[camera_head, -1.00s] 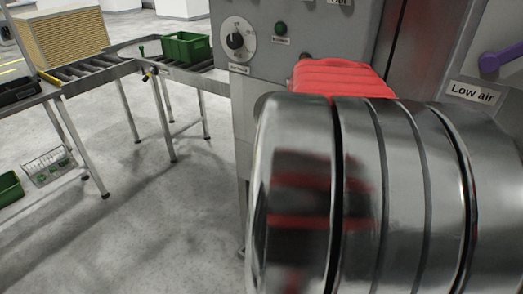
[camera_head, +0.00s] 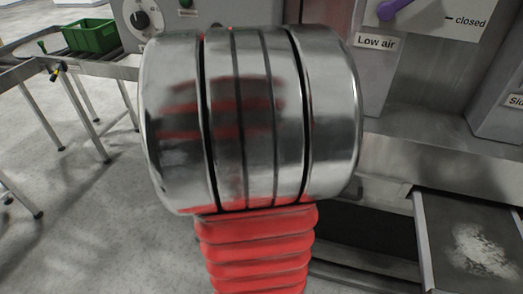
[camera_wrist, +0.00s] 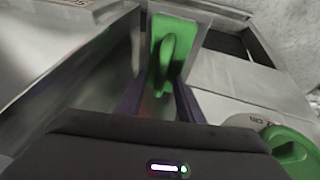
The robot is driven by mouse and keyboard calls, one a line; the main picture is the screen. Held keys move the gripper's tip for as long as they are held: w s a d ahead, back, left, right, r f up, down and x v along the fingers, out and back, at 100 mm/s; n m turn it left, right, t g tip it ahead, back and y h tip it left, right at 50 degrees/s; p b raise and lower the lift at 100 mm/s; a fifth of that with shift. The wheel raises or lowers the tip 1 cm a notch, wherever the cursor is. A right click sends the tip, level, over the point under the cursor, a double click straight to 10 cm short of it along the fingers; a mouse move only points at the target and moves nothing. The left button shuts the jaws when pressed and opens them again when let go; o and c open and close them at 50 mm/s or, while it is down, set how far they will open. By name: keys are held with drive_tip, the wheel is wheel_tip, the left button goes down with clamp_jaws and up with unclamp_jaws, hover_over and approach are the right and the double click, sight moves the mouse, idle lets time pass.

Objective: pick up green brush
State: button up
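The green brush (camera_wrist: 172,40) shows in the wrist view at the top middle, with a rounded handle raised over a flat green body. My gripper (camera_wrist: 160,92) has two purple fingers that stand apart and point toward the brush. The brush lies in line with the gap between them, and I cannot tell whether the fingertips touch it. Its lower part is partly hidden by my gripper.
The wrist view shows a grey metal wall (camera_wrist: 75,75) close on the left and a green round object (camera_wrist: 290,150) at lower right.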

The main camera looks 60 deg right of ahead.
idle(0.3)
clamp_jaws()
idle(1.3)
